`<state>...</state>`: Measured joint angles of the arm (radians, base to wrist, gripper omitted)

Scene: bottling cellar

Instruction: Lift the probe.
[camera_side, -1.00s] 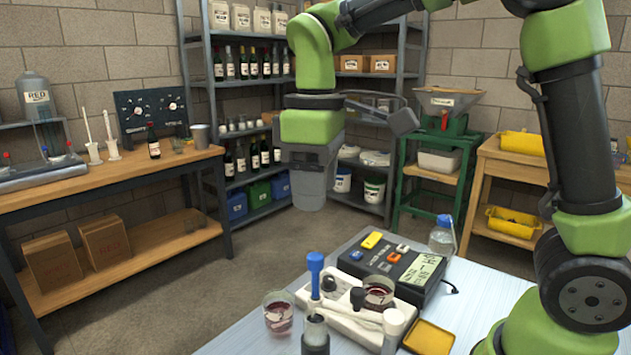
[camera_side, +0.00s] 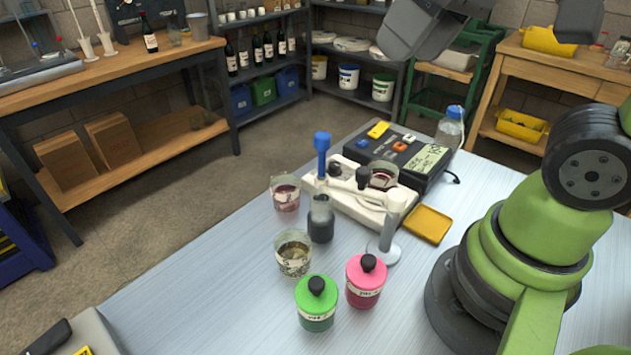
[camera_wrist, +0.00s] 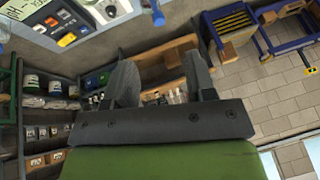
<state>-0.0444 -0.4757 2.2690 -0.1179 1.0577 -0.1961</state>
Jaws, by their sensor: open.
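The probe (camera_side: 322,158), a slim upright thing with a blue cap, stands at the white holder base (camera_side: 345,195) beside the dark meter (camera_side: 435,160) in the side view. Its lower end is hidden behind a dark-filled bottle. My gripper (camera_wrist: 160,75) is open and empty in the wrist view, with two grey fingers apart and shelves far behind them. In the side view only grey parts of my arm's end show at the top edge, high above the table and clear of the probe. A corner of the meter (camera_wrist: 60,25) shows at upper left in the wrist view.
Glass beakers (camera_side: 286,193) (camera_side: 293,253), a dark bottle (camera_side: 320,220), a green jar (camera_side: 317,303), a pink jar (camera_side: 366,281) and a clear cylinder (camera_side: 388,235) crowd the probe's front. A yellow tray (camera_side: 427,224) lies to the right.

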